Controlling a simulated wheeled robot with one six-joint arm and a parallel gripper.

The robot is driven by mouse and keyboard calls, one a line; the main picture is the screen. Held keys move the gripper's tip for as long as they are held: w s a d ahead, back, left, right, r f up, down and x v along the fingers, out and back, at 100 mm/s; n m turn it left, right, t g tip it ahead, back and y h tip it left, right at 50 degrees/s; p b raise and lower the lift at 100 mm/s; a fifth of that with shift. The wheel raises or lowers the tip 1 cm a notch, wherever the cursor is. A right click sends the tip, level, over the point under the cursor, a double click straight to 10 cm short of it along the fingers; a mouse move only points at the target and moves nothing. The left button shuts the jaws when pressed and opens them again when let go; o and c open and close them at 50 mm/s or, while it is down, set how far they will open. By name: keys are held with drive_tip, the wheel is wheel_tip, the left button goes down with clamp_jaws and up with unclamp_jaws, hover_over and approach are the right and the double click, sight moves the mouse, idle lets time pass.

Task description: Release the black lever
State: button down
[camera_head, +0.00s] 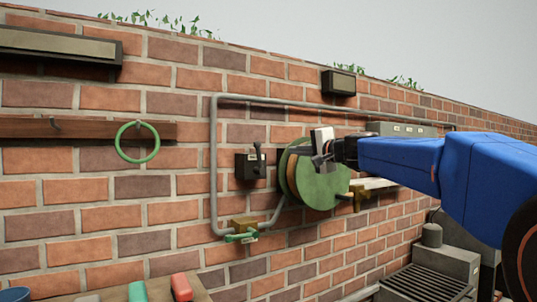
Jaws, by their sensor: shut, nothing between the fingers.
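The black lever (257,158) stands up from a small dark box (245,168) on the brick wall, left of a green round reel (318,180). My gripper (318,158) is at the end of the blue arm, which reaches in from the right. It is shut and empty, in front of the reel and to the right of the lever. A gap shows between the gripper and the lever in this view; the depth between them is hard to tell. The gripper hides part of the reel.
A grey pipe (214,160) frames the lever box and reel. A brass valve with a green handle (242,236) sits below. A green ring (137,142) hangs from a wooden rail (80,128) at left. A grey machine (430,275) stands at lower right.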

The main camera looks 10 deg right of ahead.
drive_tip(key=w+a, duration=0.7)
drive_tip(key=w, duration=0.1)
drive_tip(key=shift+w+a+f, duration=0.2)
drive_tip(key=shift+w+f, duration=0.2)
idle(0.4)
